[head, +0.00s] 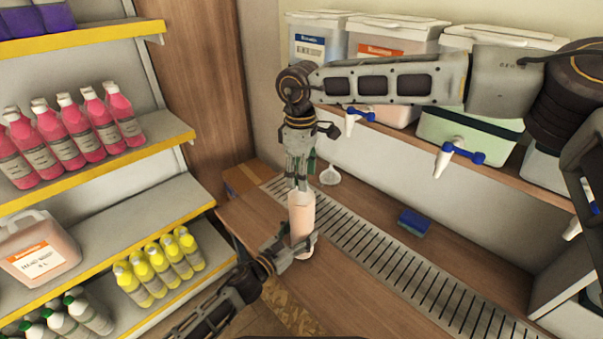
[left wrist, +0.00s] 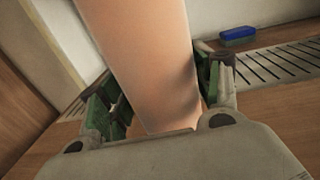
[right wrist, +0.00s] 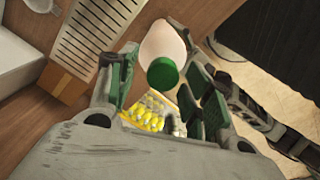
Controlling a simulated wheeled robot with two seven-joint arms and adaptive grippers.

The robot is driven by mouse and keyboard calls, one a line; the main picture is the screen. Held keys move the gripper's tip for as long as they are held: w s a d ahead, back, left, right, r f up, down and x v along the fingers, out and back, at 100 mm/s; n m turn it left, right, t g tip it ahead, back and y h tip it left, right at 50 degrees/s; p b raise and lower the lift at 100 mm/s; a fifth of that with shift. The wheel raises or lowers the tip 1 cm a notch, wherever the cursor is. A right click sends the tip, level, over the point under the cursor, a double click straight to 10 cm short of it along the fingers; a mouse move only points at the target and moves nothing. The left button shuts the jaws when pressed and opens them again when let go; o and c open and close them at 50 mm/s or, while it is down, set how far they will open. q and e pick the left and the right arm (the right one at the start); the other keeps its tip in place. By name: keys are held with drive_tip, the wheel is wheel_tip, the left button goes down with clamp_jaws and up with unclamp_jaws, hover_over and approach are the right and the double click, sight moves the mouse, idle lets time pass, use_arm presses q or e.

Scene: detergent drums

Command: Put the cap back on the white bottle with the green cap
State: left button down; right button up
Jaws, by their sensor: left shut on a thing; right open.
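A pale peach-white bottle (head: 301,213) stands roughly upright near the counter's left edge. My left gripper (head: 299,247) is shut around its lower part; the left wrist view shows the bottle (left wrist: 150,60) between both fingers. My right gripper (head: 301,182) points down just above the bottle's top. In the right wrist view its fingers (right wrist: 160,88) are open, one to each side of a green cap (right wrist: 163,74). The cap shows at the bottle's top end (right wrist: 162,42); I cannot tell whether it is fully seated. The right fingers hide the bottle's top in the head view.
A white funnel (head: 331,175) is behind the right gripper. Drums with blue-handled taps (head: 458,153) are at the right. Shelves of bottles (head: 65,140) fill the left.

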drive_tip(key=shift+s+r, duration=0.1)
drive_tip(key=shift+r, duration=2.15)
drive_tip(key=shift+a+n, duration=0.1)
drive_tip(key=shift+n, duration=0.2)
drive_tip(key=shift+c, duration=0.2)
